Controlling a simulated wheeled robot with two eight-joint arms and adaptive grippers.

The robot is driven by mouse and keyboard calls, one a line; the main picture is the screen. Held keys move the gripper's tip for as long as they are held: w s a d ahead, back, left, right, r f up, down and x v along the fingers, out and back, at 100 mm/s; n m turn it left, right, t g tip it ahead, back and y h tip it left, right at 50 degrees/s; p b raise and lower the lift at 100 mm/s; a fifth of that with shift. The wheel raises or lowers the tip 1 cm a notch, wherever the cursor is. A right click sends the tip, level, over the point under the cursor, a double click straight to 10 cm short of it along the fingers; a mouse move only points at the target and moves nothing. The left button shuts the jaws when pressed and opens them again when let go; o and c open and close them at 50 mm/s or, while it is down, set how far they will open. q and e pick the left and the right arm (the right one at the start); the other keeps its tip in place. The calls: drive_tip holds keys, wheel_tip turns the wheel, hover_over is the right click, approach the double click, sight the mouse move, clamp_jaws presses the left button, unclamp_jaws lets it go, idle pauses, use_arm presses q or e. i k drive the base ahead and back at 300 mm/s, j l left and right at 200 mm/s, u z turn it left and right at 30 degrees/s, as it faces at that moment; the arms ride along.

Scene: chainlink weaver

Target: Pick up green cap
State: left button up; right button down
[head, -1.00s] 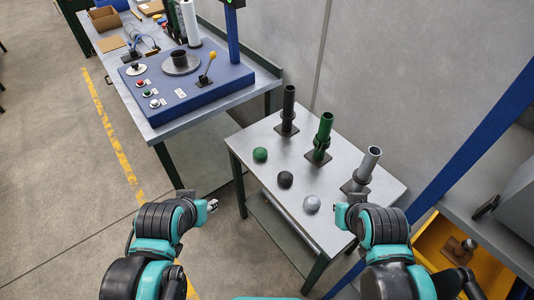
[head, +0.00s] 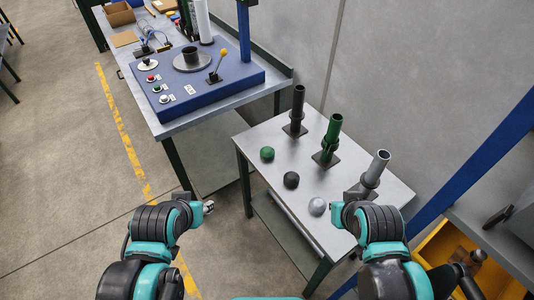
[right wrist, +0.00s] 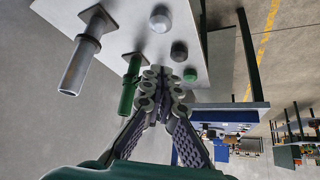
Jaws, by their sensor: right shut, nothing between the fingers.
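The green cap (head: 267,154) is a small dome on the grey table (head: 275,185), at the far left of a row of caps. It also shows in the right wrist view (right wrist: 190,75), just beyond the fingertips and apart from them. My right gripper (right wrist: 163,82) is shut and empty; in the head view its tip (head: 336,214) is over the table's near right part, beside the grey cap. My left gripper (head: 208,206) is left of the table, away from the cap; its fingers are too small to read.
A black cap (head: 291,180) and a grey cap (head: 317,206) sit beside the green one. Behind them stand a black post (head: 298,103), a green post (head: 331,135) and a grey post (head: 376,168). A bench with a blue control panel (head: 190,80) stands back left.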

sight(267, 154)
drive_tip(key=i+j+u, duration=0.1)
drive_tip(key=j, duration=0.25)
drive_tip(key=i+j+u, duration=0.25)
drive_tip(key=i, duration=0.15)
drive_tip(key=i+j, duration=0.1)
drive_tip(key=i, duration=0.2)
drive_tip(key=j+u, duration=0.05)
